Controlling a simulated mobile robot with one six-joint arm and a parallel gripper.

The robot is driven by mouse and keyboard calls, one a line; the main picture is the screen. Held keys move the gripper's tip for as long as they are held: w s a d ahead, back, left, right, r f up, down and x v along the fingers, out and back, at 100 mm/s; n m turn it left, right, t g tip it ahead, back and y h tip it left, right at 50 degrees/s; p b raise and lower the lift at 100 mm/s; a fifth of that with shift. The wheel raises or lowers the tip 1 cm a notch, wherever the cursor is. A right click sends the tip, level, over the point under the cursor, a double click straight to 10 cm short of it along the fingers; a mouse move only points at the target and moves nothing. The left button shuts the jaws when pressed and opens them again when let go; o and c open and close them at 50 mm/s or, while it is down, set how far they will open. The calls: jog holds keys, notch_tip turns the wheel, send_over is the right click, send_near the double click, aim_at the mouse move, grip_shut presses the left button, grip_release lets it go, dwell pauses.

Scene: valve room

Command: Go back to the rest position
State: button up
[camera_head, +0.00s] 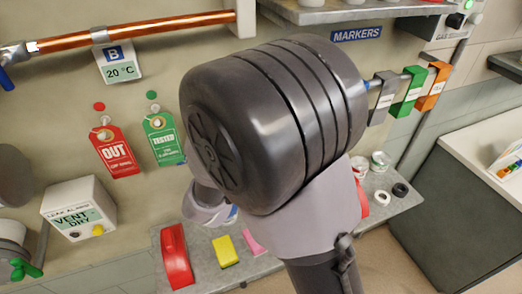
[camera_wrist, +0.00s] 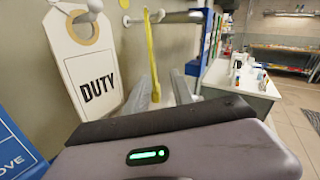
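In the wrist view the body of my gripper fills the bottom, with a green light on it. Its two grey fingers (camera_wrist: 164,88) reach forward and stand apart. A narrow yellow tag (camera_wrist: 152,50), seen nearly edge-on, hangs from a peg and its lower end shows between the fingers, nearer the left one; I cannot tell whether it touches. A white DUTY tag (camera_wrist: 88,75) hangs on the wall to the left. In the head view my own dark arm joint blocks the middle, and the fingers are hidden.
A red OUT tag (camera_head: 115,152) and a green tag (camera_head: 162,138) hang on the wall. A shelf (camera_head: 285,258) below holds a red block (camera_head: 175,256), a yellow block (camera_head: 225,251) and tape rolls. A copper pipe (camera_head: 140,32) runs above. A white-topped counter (camera_wrist: 237,78) stands to the right.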

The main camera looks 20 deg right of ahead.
jog(key=p+v, duration=0.1)
jog(key=v, duration=0.9)
jog(key=s+d+f+m+g+y+b, duration=0.4)
jog(key=s+f+m+g+b, duration=0.15)
jog(key=s+f+m, duration=0.3)
jog(key=s+d+f+m+g+y+b, duration=0.3)
jog(key=s+f+m+g+y+b, duration=0.15)
jog(key=s+f+m+b, duration=0.3)
jog(key=s+a+f+m+t+y+b, duration=0.1)
jog(key=s+a+f+m+y+b, duration=0.2)
jog(key=m, duration=0.4)
jog(key=w+a+r+m+t+y+b, duration=0.1)
jog(key=w+a+m+t+y, duration=0.3)
jog(key=a+m, duration=0.4)
jog(key=shift+a+r+t+y+b, duration=0.15)
jog(key=shift+r+t+y+b, duration=0.2)
jog(key=shift+r+t+y, duration=0.4)
jog(key=shift+a, duration=0.1)
